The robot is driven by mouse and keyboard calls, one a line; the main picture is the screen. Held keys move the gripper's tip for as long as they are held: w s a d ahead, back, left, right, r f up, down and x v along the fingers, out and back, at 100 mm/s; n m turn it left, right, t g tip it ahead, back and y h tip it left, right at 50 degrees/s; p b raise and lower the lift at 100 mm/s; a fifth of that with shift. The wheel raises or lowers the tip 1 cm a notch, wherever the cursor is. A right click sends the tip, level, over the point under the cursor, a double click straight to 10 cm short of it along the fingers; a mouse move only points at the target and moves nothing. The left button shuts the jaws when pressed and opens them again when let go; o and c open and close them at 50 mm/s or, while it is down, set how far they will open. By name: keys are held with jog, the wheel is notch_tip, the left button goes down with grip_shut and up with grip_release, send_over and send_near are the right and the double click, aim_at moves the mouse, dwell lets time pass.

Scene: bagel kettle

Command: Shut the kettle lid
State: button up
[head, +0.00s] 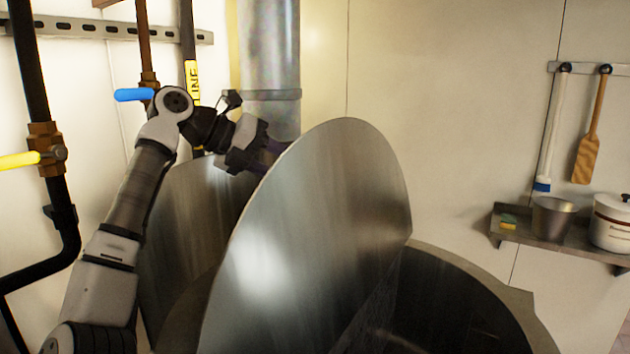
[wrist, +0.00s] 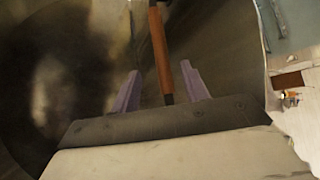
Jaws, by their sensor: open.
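The kettle lid (head: 310,230) is a large shiny metal disc, raised and steeply tilted beside the open mouth of the kettle (head: 520,305). The dark inside of the kettle shows to its right. My gripper (head: 273,147) is at the lid's upper left edge in the head view, its fingertips partly hidden behind the lid. In the wrist view my gripper (wrist: 160,88) is open, with two purple fingers apart. A brown rod (wrist: 160,55), which looks like a handle, lies between the fingers against a metal surface. I cannot tell whether either finger touches it.
A second metal panel (head: 190,225) stands behind the lid at left. Pipes with a blue valve handle (head: 134,95) and a yellow one (head: 20,160) run along the left wall. A wide metal duct (head: 270,60) rises behind my gripper. A shelf (head: 560,240) with pots is at right.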

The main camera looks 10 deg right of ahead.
jog(key=p+x, duration=0.1)
jog(key=x, duration=0.8)
jog(key=shift+p, duration=0.3)
grip_shut()
